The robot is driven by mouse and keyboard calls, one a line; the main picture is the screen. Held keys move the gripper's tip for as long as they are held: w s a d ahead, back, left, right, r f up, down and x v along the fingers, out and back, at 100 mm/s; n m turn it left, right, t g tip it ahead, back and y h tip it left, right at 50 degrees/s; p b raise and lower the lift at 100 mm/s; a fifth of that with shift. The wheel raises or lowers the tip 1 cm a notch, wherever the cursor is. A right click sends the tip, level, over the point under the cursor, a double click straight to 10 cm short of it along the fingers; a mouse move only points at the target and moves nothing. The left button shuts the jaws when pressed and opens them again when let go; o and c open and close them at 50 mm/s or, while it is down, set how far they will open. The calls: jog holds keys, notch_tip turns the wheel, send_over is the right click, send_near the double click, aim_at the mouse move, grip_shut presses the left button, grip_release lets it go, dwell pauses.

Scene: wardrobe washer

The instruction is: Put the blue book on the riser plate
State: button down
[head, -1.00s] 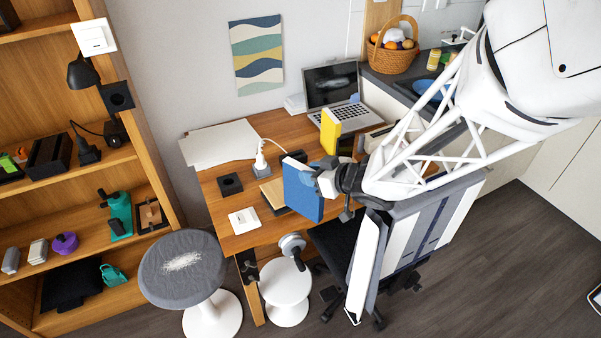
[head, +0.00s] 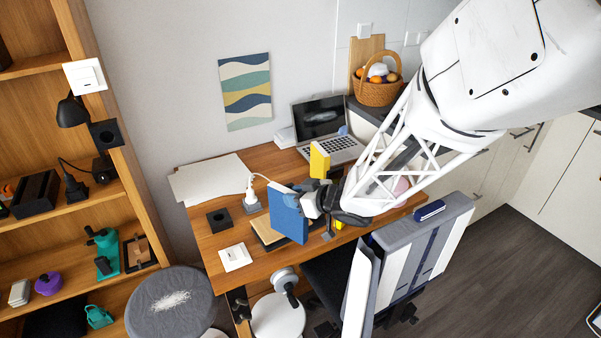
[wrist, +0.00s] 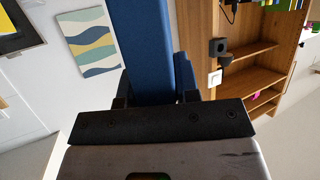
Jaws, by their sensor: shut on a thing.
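The blue book (head: 286,214) stands upright above the left part of the wooden desk (head: 205,247), its pale page edge toward the top left. My gripper (head: 309,206) is shut on its right side. In the wrist view the book (wrist: 146,50) rises between the dark fingers of my gripper (wrist: 152,95). A flat tan-topped, dark-edged plate (head: 264,232) lies on the desk behind and below the book, partly hidden by it; I cannot tell surely whether this is the riser plate. I cannot tell whether the book touches it.
A yellow book (head: 320,160) stands near the laptop (head: 325,125). A white plug (head: 251,193), a black socket box (head: 218,221) and a white switch (head: 235,257) are left of the blue book. Shelves are at the left.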

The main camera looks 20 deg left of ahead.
jog(key=w+a, duration=0.5)
jog(key=w, duration=0.3)
jog(key=shift+w+a+f, duration=0.3)
jog(key=shift+a+f, duration=0.1)
jog(key=shift+f, duration=0.05)
jog(key=shift+f, duration=1.8)
jog(key=c, duration=0.8)
grip_release()
jog(key=shift+f, duration=0.15)
jog(key=shift+c, duration=0.2)
jog(key=shift+r, duration=0.2)
jog(key=v, duration=1.2)
jog(key=shift+d+f, duration=0.1)
